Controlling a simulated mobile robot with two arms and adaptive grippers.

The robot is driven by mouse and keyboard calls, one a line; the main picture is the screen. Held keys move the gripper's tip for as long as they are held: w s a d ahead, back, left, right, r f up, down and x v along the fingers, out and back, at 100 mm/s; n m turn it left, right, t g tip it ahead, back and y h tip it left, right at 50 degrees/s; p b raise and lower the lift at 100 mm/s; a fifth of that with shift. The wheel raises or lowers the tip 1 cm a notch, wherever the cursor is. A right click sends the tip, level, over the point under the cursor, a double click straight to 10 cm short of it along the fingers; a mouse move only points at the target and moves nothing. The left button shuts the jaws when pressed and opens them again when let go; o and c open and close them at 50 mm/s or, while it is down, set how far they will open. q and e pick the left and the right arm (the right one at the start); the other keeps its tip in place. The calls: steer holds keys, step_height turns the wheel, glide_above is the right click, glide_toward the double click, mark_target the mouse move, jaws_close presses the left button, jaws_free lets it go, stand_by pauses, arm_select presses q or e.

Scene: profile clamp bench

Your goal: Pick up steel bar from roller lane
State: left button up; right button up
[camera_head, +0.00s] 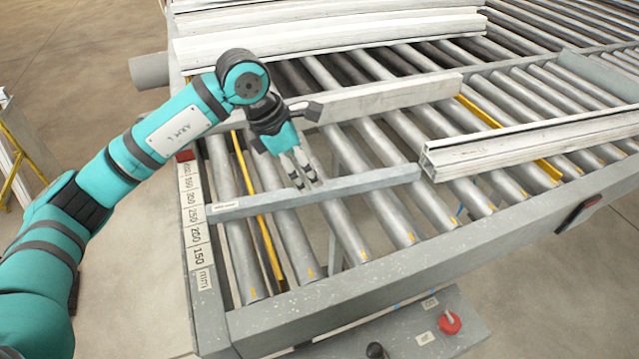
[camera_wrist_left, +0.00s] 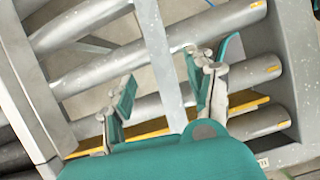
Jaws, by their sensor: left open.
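The steel bar (camera_head: 375,180) is a narrow grey flat bar with a small label near its left end. It lies across the rollers near the front of the lane. My left gripper (camera_head: 306,181) is open above the middle of the bar, its fingers pointing down. In the left wrist view, the bar (camera_wrist_left: 163,60) runs between the two spread fingers of the gripper (camera_wrist_left: 166,88), with a gap on each side. I cannot tell how far the fingertips are above it. My right gripper is not in view.
A white profile (camera_head: 530,145) lies at the right, close to the steel bar's right end. More white profiles (camera_head: 330,35) lie at the back. A numbered scale (camera_head: 197,232) edges the left; a red knob (camera_head: 449,322) is in front.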

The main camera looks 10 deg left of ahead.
mark_target(319, 192)
arm_select(q)
steer(key=shift+d+f, duration=0.15)
steer(key=shift+f, duration=0.05)
steer(key=shift+d+f, duration=0.1)
steer(key=shift+f, duration=0.05)
steer(key=p+x, duration=0.1)
steer(key=x, duration=0.1)
steer(key=p+x, duration=0.2)
steer(key=x, duration=0.1)
steer(key=shift+d, duration=0.25)
steer(key=shift+c, duration=0.7)
steer(key=shift+w, duration=0.1)
steer(key=c, duration=0.5)
jaws_close()
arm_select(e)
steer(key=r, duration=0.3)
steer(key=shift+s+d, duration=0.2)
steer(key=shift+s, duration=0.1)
